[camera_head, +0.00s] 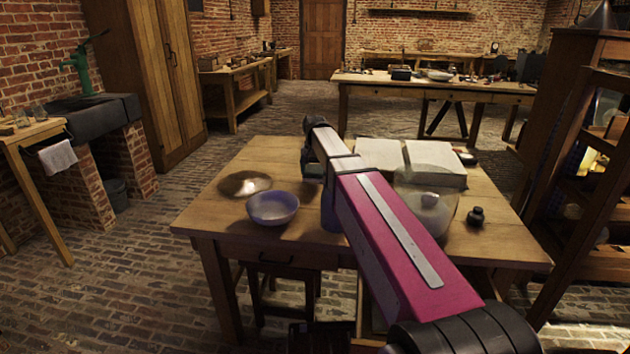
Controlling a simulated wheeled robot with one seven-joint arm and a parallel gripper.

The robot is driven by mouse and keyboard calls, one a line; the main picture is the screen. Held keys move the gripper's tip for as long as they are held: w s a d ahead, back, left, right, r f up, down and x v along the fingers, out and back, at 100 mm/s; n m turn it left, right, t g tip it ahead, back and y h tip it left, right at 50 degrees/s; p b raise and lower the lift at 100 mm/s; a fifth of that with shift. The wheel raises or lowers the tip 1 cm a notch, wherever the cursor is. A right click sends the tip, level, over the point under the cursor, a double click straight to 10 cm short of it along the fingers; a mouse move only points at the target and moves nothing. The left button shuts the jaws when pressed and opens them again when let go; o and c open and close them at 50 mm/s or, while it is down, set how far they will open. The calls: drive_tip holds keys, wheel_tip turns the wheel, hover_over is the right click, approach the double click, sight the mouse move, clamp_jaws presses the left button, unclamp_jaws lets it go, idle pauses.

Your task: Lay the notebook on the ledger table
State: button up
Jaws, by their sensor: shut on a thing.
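A wooden table (205,212) stands in front of me, with a large open book with pale pages (378,154) at its back; I take it for the ledger table. My magenta arm reaches over the table from the lower right. My gripper (313,166) is at the arm's far end, above the table's back left part, left of the open book. It is dark and mostly hidden behind the arm. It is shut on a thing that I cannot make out. I cannot pick out a separate notebook.
On the table are a purple-blue bowl (273,208), a shallow brassy dish (244,183), a clear glass vessel (429,200) and a small dark bottle (476,216). A blue object shows partly behind my arm. A wooden cabinet (585,150) stands close on the right.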

sight(315, 186)
drive_tip(key=shift+w+d+f, duration=0.1)
drive_tip(key=shift+f, duration=2)
drive_tip(key=shift+f, duration=0.15)
drive_tip(key=o, duration=0.9)
drive_tip(key=shift+o, duration=0.2)
wheel_tip(315, 186, up, 12)
drive_tip(key=shift+r, duration=0.15)
